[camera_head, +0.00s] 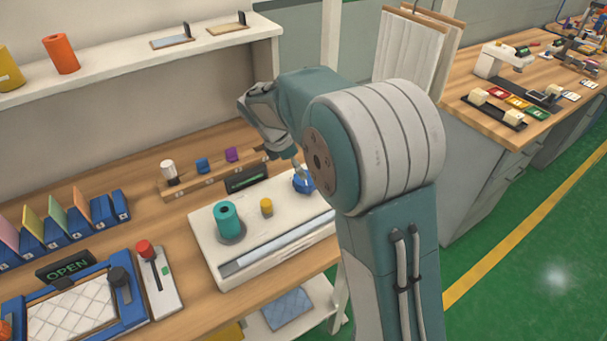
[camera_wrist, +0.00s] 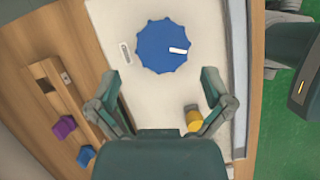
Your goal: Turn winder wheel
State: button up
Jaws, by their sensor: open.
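The blue winder wheel (camera_wrist: 162,52) has a scalloped rim and a white mark pointing right in the wrist view. It sits on the white machine top (camera_wrist: 112,22). In the head view the wheel (camera_head: 303,180) is partly hidden behind my arm. My gripper (camera_wrist: 162,88) is open and empty above the machine, its two fingers spread below the wheel in the wrist view and apart from it in the picture. In the head view the gripper (camera_head: 294,165) is close above the wheel; the exact gap cannot be told.
A yellow peg (camera_wrist: 192,117) stands by the right finger. A teal spool (camera_head: 228,219) stands on the machine's left part. A wooden rack (camera_head: 205,177) with white, blue and purple pieces lies behind. A blue frame with an OPEN sign (camera_head: 66,265) is at left.

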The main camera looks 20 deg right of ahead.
jog(key=v, duration=0.6)
jog(key=shift+r, duration=0.2)
jog(key=shift+a, duration=0.1)
jog(key=s+d+r+m+t+y, duration=0.2)
jog(key=s+m, duration=0.7)
jog(key=s, duration=0.4)
jog(key=s+d+r+m+t+y, duration=0.2)
jog(key=s+m+t, duration=0.1)
jog(key=s+m, duration=0.7)
jog(key=s, duration=0.4)
jog(key=shift+s+y, duration=0.25)
jog(key=shift+y, duration=0.05)
jog(key=shift+d+r, duration=0.1)
dwell(0.6)
